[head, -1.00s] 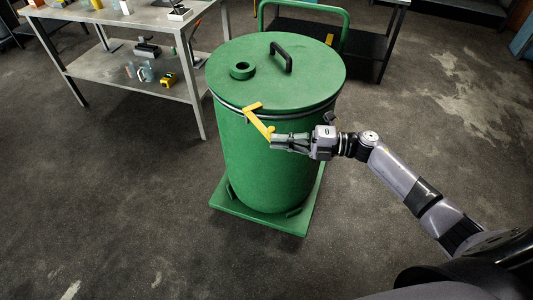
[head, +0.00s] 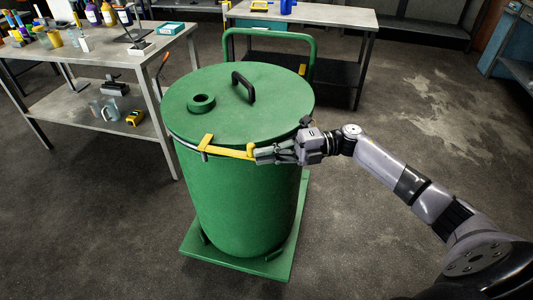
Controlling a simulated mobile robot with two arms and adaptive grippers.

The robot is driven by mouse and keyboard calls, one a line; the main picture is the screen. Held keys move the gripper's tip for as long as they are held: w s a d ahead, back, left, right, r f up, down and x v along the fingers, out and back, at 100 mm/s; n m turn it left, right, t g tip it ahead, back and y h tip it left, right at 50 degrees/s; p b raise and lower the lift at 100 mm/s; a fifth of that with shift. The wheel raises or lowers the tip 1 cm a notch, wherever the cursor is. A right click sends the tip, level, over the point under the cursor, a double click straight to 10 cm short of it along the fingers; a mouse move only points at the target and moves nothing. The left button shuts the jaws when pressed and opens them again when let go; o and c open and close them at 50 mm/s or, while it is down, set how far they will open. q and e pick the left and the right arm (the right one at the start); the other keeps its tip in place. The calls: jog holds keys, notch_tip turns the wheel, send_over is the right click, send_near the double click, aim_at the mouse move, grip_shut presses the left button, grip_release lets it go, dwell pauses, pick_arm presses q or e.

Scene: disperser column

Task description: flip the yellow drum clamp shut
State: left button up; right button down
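The green drum (head: 240,205) stands upright with its round lid (head: 240,105) on, a black handle on top. The yellow clamp (head: 228,149) lies almost level along the front of the rim, close to the drum's side. My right gripper (head: 262,154) is at the clamp's right end, its fingers touching or very near it. Whether the fingers are closed around the clamp is too small to tell. My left gripper is not in view.
The drum stands on a green cart (head: 240,262) with a tall push handle (head: 312,50) behind. A grey workbench (head: 165,45) with bottles and tools is at the left, another table (head: 345,20) at the back. The floor at the right is clear.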

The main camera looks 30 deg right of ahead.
jog(key=shift+w+d+r, duration=0.25)
jog(key=shift+w+d, duration=0.1)
jog(key=shift+d, duration=0.05)
jog(key=v, duration=1.1)
jog(key=shift+s+d+f, duration=0.2)
jog(key=shift+s+f, duration=0.05)
jog(key=shift+s, duration=0.15)
